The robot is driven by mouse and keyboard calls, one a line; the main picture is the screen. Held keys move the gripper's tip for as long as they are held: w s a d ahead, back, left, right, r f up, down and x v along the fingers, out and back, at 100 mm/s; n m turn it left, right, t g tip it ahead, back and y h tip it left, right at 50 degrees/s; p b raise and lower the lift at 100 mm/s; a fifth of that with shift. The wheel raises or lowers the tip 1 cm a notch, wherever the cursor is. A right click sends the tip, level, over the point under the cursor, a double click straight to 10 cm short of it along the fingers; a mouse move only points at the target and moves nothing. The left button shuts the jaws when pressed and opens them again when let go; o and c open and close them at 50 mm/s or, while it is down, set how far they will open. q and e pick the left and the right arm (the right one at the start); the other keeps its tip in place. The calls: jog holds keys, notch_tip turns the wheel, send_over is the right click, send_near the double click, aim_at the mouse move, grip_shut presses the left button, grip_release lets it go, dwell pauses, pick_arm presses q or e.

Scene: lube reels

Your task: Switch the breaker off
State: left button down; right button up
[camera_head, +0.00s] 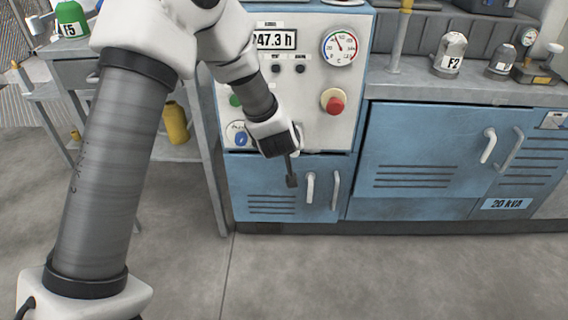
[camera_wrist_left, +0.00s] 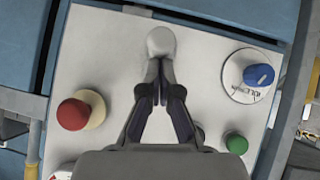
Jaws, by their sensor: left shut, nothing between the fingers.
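The white control panel (camera_head: 312,100) stands on the front of a blue cabinet. In the left wrist view, my shut fingertips (camera_wrist_left: 163,72) are right at a pale, rounded lever-like piece (camera_wrist_left: 161,41) on the panel. It may be the breaker handle, but no label on it is readable. I cannot tell whether the fingers touch it. In the head view my wrist mostly hides that spot. My right gripper is not in view.
The panel also carries a red mushroom button (camera_head: 334,102), a blue knob (camera_wrist_left: 258,75), a green button (camera_wrist_left: 236,142) and a round gauge (camera_head: 339,48). White door handles (camera_head: 310,187) stick out below. A grey shelf stand with a yellow container (camera_head: 176,124) is at the left.

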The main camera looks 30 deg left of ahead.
pick_arm(q)
jog(key=shift+s+d+f+t+y+b, duration=0.15)
jog(key=shift+f+t+y+b, duration=0.15)
jog(key=shift+f+t+b, duration=0.5)
jog(key=shift+r+p, duration=1)
jog(key=shift+p, duration=0.4)
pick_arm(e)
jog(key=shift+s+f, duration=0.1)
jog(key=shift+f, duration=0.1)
